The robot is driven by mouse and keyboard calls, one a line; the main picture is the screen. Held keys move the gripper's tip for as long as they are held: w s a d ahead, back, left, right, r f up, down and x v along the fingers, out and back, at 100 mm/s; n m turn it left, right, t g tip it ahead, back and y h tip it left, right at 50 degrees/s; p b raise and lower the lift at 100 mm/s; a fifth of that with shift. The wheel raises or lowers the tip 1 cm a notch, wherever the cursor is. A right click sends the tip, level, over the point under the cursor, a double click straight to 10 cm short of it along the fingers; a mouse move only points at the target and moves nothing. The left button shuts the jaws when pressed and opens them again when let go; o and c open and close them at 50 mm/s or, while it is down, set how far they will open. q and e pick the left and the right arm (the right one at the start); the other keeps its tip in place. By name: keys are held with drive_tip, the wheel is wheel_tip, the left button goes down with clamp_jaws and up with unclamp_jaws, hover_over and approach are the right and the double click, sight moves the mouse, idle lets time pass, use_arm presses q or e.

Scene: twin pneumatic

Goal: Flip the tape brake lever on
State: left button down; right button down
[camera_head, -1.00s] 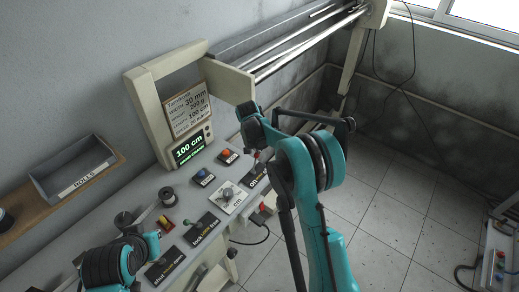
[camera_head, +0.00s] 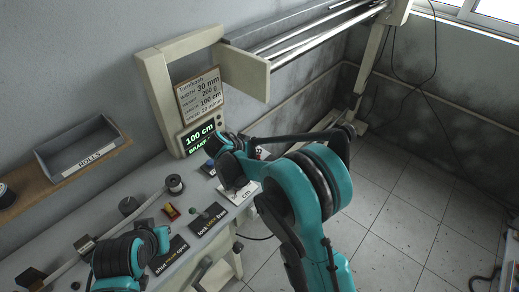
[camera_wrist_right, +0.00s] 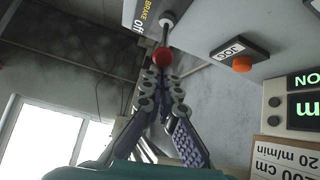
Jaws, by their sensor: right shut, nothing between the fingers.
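In the head view my right wrist (camera_head: 228,160) is over the right part of the control desk (camera_head: 143,205). It hides the lever and the fingers there.
On the desk, a spool (camera_head: 174,184), a red-yellow switch (camera_head: 170,211) and a lock lever (camera_head: 193,212) stand left of my right wrist. Open floor (camera_head: 400,220) lies to the right.

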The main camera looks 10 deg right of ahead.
use_arm(q)
drive_tip(key=shift+w+d+f, duration=0.1)
use_arm(e)
drive_tip(key=shift+s+a+f, duration=0.25)
drive_tip(key=shift+f, duration=0.05)
idle(0.4)
